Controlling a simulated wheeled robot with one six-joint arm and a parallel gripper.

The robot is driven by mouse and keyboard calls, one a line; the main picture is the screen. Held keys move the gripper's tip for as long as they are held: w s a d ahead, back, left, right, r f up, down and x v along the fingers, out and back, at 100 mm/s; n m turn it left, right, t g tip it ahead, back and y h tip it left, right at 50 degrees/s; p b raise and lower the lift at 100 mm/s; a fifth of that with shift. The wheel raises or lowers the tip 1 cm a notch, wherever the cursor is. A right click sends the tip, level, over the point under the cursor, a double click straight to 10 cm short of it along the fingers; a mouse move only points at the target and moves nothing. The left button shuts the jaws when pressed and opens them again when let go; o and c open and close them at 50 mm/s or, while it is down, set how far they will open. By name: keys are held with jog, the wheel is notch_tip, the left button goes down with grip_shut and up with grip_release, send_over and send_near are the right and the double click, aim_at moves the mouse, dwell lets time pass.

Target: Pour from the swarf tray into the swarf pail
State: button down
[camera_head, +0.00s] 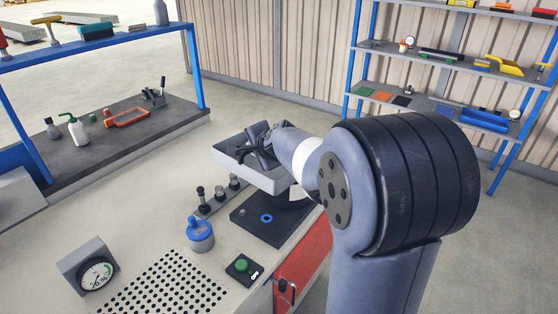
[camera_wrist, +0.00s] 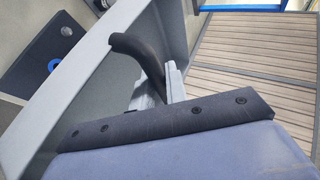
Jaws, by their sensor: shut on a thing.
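A blue-topped pot (camera_head: 200,236), a row of small posts (camera_head: 218,196), a green-button box (camera_head: 243,267) and a dial gauge (camera_head: 92,269) stand on the bench (camera_head: 150,215). A red drawer front (camera_head: 304,262) is at its right edge. Shelves (camera_head: 440,90) stand behind.

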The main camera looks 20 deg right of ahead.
jog(key=shift+w+d, duration=0.25)
jog(key=shift+d, duration=0.2)
notch_tip(320, 180, up, 3)
jog(key=p, duration=0.2)
jog(key=shift+s+a+r+p, duration=0.1)
jog(key=shift+a+r+p, duration=0.1)
jog(key=shift+p, duration=0.15)
jog(key=shift+f, duration=0.1)
jog(key=shift+s+f, duration=0.1)
